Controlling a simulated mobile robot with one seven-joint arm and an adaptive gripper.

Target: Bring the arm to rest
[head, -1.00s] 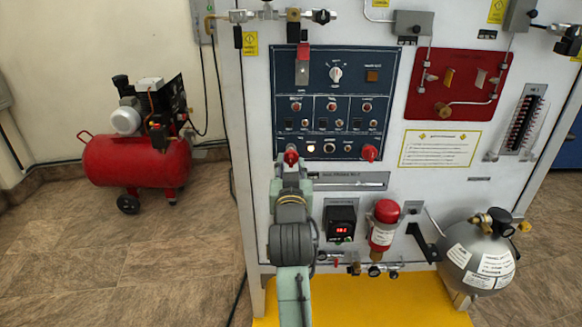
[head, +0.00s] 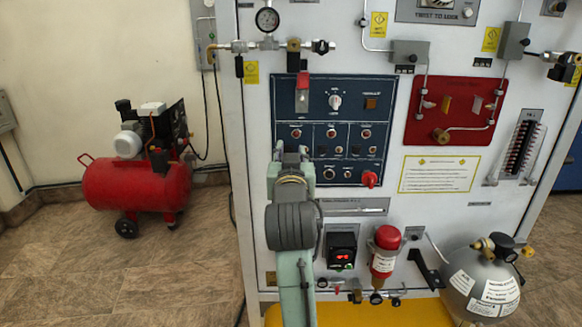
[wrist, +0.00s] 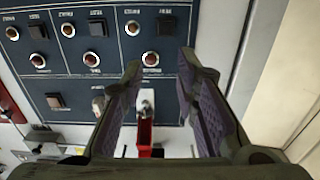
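My gripper (head: 292,152) is in front of the lower left of the dark blue control panel (head: 391,98) in the head view. In the wrist view my gripper (wrist: 165,85) is open, its two dark fingers apart with nothing held between them. Past the fingers, a small metal switch and a red cover (wrist: 145,135) show in the gap, apart from the fingers as far as I can tell. The red cover (head: 303,80) also shows above my gripper in the head view. My arm and gripper hide the panel's lower left corner.
A red knob (head: 369,179) sits at the panel's lower right. Below are a digital display box (head: 341,250), a red-topped filter (head: 384,255) and a grey cylinder (head: 484,280). A red compressor (head: 135,185) stands on the floor at left, with clear floor before it.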

